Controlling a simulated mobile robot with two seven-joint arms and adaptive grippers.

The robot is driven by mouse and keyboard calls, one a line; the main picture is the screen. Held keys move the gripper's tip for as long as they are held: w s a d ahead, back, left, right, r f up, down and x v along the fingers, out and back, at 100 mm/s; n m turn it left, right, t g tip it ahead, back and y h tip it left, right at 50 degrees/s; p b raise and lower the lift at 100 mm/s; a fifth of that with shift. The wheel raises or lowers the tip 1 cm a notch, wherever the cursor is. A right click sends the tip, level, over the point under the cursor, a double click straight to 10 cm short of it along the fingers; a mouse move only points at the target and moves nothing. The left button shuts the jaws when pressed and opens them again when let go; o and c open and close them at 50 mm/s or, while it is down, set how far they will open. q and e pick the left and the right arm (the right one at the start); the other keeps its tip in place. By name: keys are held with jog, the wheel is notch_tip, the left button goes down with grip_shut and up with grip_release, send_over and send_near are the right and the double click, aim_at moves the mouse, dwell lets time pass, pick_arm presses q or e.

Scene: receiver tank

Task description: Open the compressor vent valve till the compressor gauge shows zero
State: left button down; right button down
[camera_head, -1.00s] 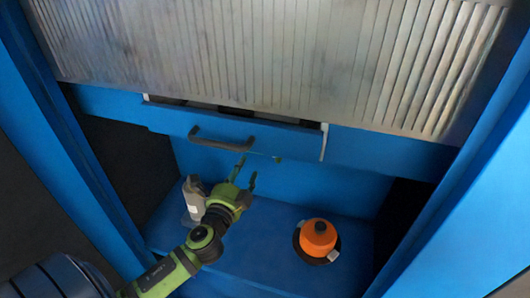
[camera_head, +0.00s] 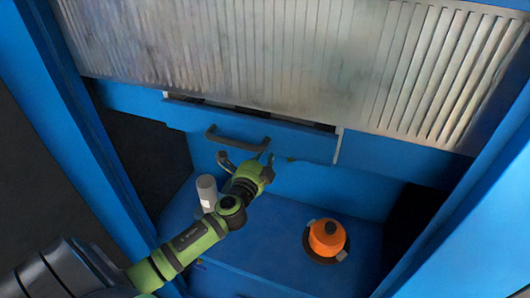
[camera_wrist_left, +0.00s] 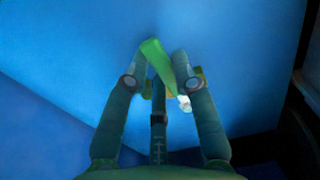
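A green lever with a pale end piece (camera_wrist_left: 160,66) shows in the left wrist view, close to a blue panel. It passes slantwise between the fingertips of my left gripper (camera_wrist_left: 161,68). The fingers stand apart on either side of the lever; I cannot tell whether either touches it. In the head view the left gripper (camera_head: 246,160) is below the blue front panel, with its fingers spread. A small green part (camera_head: 291,159) shows just right of it. I cannot make out a gauge or its reading. My right gripper is not in view.
A dark bar handle (camera_head: 237,140) is on the blue front panel (camera_head: 300,146), above the gripper. A grey-white cylinder (camera_head: 207,192) stands left of my forearm. An orange rounded object (camera_head: 327,238) sits on the blue shelf (camera_head: 270,240) at right. A ribbed metal cover (camera_head: 290,60) is above.

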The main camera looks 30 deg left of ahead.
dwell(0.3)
pick_arm(q)
jog(key=d+r+m+p, duration=0.3)
jog(key=r+m+p, duration=0.3)
jog(key=m+p, duration=0.4)
jog(key=shift+w+m, duration=0.4)
jog(key=shift+m, duration=1.2)
jog(key=shift+d+r+p, duration=0.1)
jog(key=shift+d+p, duration=0.05)
jog(key=shift+p, duration=0.15)
